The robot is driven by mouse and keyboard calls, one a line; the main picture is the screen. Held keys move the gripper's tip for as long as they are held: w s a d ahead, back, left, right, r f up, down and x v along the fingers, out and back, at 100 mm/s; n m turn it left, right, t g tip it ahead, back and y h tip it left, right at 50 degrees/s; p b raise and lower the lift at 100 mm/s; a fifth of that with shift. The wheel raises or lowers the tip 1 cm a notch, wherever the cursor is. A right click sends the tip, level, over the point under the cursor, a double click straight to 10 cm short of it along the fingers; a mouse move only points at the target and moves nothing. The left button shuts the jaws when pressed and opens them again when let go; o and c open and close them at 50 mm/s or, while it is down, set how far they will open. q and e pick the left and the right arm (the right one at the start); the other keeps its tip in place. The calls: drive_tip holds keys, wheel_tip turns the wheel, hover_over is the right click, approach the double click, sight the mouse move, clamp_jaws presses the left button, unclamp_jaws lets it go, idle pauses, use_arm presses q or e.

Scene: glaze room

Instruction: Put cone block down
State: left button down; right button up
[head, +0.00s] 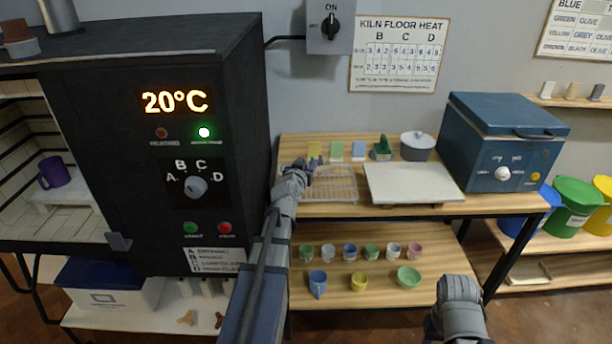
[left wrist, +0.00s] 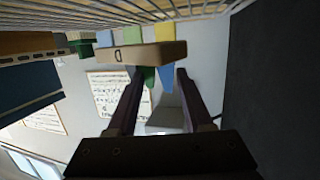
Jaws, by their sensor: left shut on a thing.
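My left gripper (head: 312,166) reaches over the wire rack (head: 333,185) on the wooden worktop. In the head view the block is too small to make out. My right arm's end (head: 460,300) is at lower right, its fingertips unclear.
Yellow (head: 314,149), green (head: 337,151) and blue (head: 359,151) tiles stand behind the rack. The black kiln (head: 215,70) stands left, the blue box (head: 500,140) right. Small cups fill the lower shelf.

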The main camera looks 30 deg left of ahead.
use_arm(q)
wheel_tip(320, 180, down, 3)
drive_tip(key=shift+f+b, duration=0.15)
drive_tip(key=shift+b, duration=1.1)
use_arm(e)
wheel_tip(320, 180, down, 3)
drive_tip(key=shift+f, duration=0.1)
use_arm(q)
drive_tip(key=shift+c, duration=1.5)
unclamp_jaws()
